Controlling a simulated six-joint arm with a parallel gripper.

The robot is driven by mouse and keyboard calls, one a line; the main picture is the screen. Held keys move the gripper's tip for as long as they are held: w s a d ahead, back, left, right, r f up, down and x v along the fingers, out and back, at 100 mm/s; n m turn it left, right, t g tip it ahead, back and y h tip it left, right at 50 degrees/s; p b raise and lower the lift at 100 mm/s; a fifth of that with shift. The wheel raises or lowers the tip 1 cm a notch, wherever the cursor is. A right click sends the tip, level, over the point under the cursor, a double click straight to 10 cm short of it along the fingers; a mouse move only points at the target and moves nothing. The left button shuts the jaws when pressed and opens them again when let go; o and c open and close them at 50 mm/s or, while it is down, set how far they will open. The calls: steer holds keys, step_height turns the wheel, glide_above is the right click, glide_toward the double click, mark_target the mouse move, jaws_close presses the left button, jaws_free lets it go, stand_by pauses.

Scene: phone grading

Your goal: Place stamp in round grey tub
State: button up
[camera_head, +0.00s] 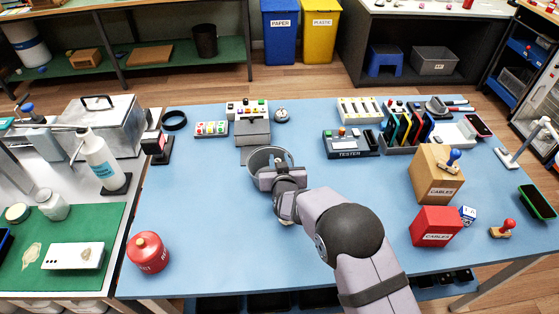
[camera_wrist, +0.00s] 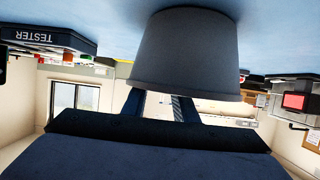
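A grey tub (camera_head: 262,160) with a round open top stands upright on the blue table, just beyond my gripper (camera_head: 275,172). In the wrist view, which is upside down, the tub (camera_wrist: 185,60) fills the middle. My two fingers (camera_wrist: 160,106) show apart at its rim, and their tips are hidden behind its wall. I cannot see whether anything is between them. A stamp with a blue knob (camera_head: 453,160) is on top of a brown CABLES box.
The TESTER (camera_head: 350,143) and a phone rack (camera_head: 400,135) stand behind. A red tin (camera_head: 147,252) is at front left. The table between the tin and my arm is clear.

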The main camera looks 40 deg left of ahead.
steer(key=shift+r, duration=0.1)
steer(key=shift+r+p, duration=0.3)
steer(key=shift+p, duration=0.05)
steer(key=b+v, duration=0.2)
steer(key=v, duration=1)
steer(key=shift+f, duration=0.15)
steer(key=w+d+f+m+g+h, duration=0.15)
steer(key=w+d, duration=0.25)
steer(key=d, duration=0.7)
steer(key=w+d+m+g+h, duration=0.1)
steer(key=w+d+m+h, duration=0.15)
steer(key=d, duration=0.95)
steer(key=s+d+m+g+h, duration=0.2)
steer(key=s+d, duration=0.6)
steer(key=d, duration=0.6)
steer(key=s+d+m+g+h, duration=0.3)
steer(key=s+d+g, duration=0.2)
steer(key=s+d, duration=0.4)
steer(key=d, duration=0.5)
steer(key=shift+d, duration=0.15)
steer(key=shift+f, duration=0.1)
